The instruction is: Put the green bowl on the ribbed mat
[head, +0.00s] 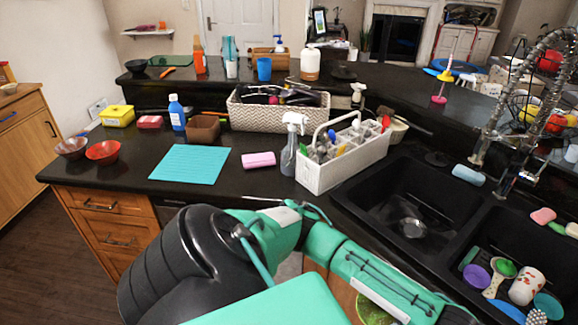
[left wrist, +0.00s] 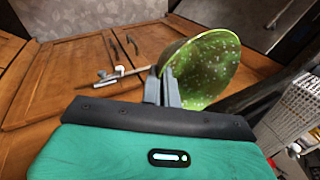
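The green bowl (left wrist: 205,70), speckled and tilted on its side, is gripped at its rim by my left gripper (left wrist: 166,78) in the left wrist view. The two grey fingers are close together on the rim. In the head view only part of the green bowl (head: 374,312) shows at the bottom edge, below my forearm; the left gripper itself does not show there. The ribbed mat (head: 190,164) is turquoise and lies flat and empty on the left counter. My right gripper is not in view.
A pink sponge (head: 258,160), a spray bottle (head: 289,150) and a white caddy (head: 345,162) stand right of the mat. Red bowls (head: 103,152) sit to its left. A blue bottle (head: 177,112) and brown box (head: 203,128) stand behind it. The black sink (head: 400,200) is at right.

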